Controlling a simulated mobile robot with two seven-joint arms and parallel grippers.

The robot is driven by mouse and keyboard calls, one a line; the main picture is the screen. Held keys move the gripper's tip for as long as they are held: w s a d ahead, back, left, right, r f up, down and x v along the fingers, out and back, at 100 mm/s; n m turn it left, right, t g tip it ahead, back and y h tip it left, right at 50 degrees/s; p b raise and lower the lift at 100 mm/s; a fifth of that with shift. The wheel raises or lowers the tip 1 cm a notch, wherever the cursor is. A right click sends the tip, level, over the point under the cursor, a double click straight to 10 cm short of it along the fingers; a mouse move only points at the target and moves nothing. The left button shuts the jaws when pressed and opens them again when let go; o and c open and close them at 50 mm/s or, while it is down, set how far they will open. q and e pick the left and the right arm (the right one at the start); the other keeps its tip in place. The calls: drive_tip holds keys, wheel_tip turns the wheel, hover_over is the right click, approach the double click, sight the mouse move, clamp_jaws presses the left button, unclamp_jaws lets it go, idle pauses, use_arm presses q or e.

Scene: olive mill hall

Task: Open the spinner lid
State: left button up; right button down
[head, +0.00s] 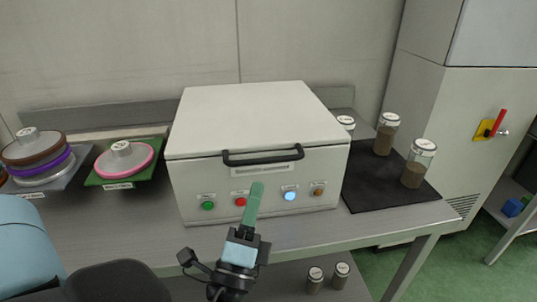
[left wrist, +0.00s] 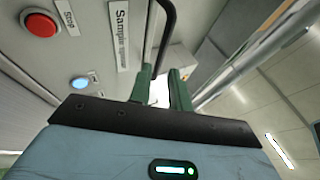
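The spinner is a white box (head: 255,180) on the bench, with its flat lid (head: 255,110) down. A black bar handle (head: 263,157) runs along the lid's front edge. It also shows in the left wrist view as a dark curved bar (left wrist: 166,32) beyond the fingertips. My left gripper (head: 256,186) has green fingers and is in front of the box, its tips just below the handle in the head view. In the left wrist view its fingers (left wrist: 160,82) stand apart with nothing seen held between them. My right gripper is not in view.
Front panel buttons, red (head: 240,202) and lit blue (head: 289,195) among them, are close to the left gripper. Jars (head: 418,163) stand on a black mat (head: 380,190) at right. Discs on a green tray (head: 122,172) are at left. Jars (head: 341,275) are on a lower shelf.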

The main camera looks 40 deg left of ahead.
sight(265, 158)
use_arm(q)
drive_tip(key=p+x, duration=0.3)
drive_tip(key=x, duration=0.3)
drive_tip(key=shift+s+d+r, duration=0.1)
drive_tip(key=shift+r, duration=0.15)
drive_tip(key=shift+w+a+r+p, duration=0.25)
drive_tip(key=shift+w+p, duration=0.2)
drive_tip(key=shift+w, duration=0.1)
drive_tip(key=shift+w+a, duration=0.1)
drive_tip(key=shift+w, duration=0.1)
drive_tip(key=c, duration=0.4)
clamp_jaws()
